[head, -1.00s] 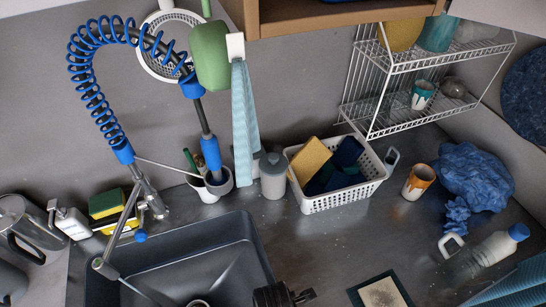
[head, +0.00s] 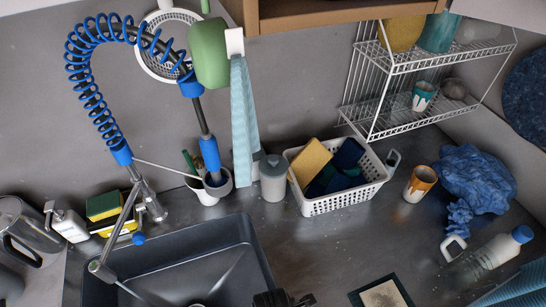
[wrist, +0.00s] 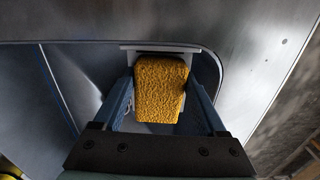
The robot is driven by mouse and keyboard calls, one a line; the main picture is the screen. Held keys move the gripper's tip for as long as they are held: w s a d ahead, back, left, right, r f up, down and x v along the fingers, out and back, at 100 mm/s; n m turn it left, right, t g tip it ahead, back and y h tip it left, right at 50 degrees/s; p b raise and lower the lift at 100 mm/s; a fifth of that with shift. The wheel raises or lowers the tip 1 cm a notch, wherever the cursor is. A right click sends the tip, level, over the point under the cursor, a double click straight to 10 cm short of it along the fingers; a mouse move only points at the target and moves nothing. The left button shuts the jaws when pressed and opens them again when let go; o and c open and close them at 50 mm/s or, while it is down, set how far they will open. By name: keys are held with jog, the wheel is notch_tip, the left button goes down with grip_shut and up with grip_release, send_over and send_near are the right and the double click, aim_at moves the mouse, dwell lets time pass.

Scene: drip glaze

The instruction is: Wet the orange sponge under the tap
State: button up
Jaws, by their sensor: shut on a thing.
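My gripper (head: 284,299) shows only in part at the bottom edge of the head view, by the sink's right side. In the wrist view my gripper (wrist: 161,100) is shut on the orange sponge (wrist: 159,88), which sits between its two fingers. The held sponge is not visible in the head view. The tap (head: 146,198) stands behind the sink (head: 205,255), with a blue coiled hose and a hanging spray head (head: 210,155). I cannot tell whether water is running. The sink's rim and wall (wrist: 75,70) also show in the wrist view.
A white basket (head: 340,200) holds several sponges, one orange-yellow. A grey canister (head: 273,178), a painted cup (head: 419,184), a blue crumpled cloth (head: 473,180) and a clear bottle (head: 495,252) stand on the counter. Green and yellow sponges (head: 104,207) lie left of the tap.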

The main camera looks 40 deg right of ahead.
jog(key=o, duration=1.1)
notch_tip(320, 180, up, 19)
jog(key=p, duration=0.7)
dwell(0.4)
